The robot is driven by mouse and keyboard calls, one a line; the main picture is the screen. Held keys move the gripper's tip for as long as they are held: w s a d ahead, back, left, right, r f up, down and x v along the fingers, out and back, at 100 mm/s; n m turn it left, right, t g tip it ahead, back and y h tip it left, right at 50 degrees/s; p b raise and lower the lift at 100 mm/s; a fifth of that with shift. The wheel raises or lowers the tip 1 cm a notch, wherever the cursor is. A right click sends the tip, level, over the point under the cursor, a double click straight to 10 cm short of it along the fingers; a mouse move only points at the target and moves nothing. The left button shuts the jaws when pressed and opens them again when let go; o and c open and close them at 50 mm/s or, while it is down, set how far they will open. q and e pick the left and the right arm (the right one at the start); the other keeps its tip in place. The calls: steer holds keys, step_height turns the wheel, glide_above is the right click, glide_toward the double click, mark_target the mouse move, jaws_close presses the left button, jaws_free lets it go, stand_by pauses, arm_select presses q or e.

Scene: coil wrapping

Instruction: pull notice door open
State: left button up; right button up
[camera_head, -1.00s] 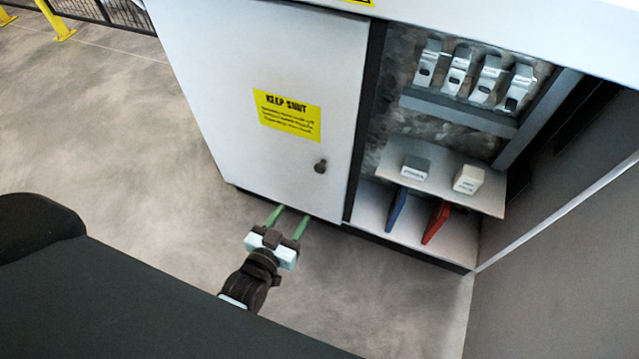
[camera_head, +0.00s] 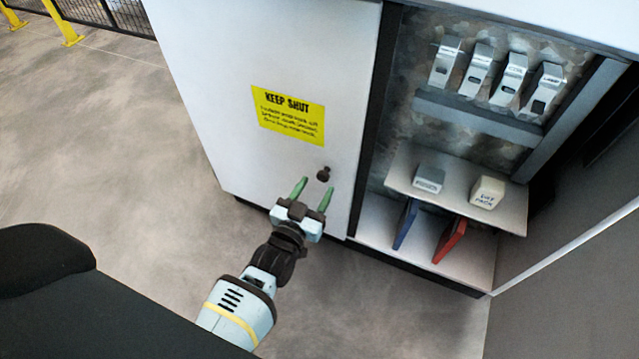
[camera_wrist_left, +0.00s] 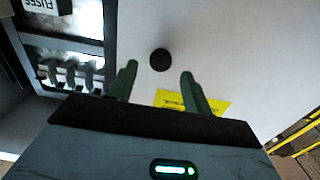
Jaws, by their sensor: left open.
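The notice door (camera_head: 235,55) is a white cabinet door, and it stands shut. It bears a yellow "KEEP SHUT" notice (camera_head: 288,116) and a small dark round knob (camera_head: 323,174) near its right edge. My left gripper (camera_head: 312,190) is open and empty just below the knob, its green fingers pointing up at it. In the left wrist view the knob (camera_wrist_left: 160,60) lies ahead of and between the two open fingers (camera_wrist_left: 155,85), apart from them. The notice (camera_wrist_left: 190,102) is partly hidden behind the gripper there. My right gripper is not in view.
Right of the door is an open bay with a row of grey latch-like units (camera_head: 478,70), a shelf (camera_head: 455,200) with a grey box and a white box (camera_head: 488,192), and blue and red binders (camera_head: 449,242) below. A grey wall stands at right. Open floor (camera_head: 100,130) lies left.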

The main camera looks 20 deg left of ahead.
arm_select(q)
steer(key=shift+w+b, duration=0.3)
steer(key=shift+w, duration=1.1)
jaws_close()
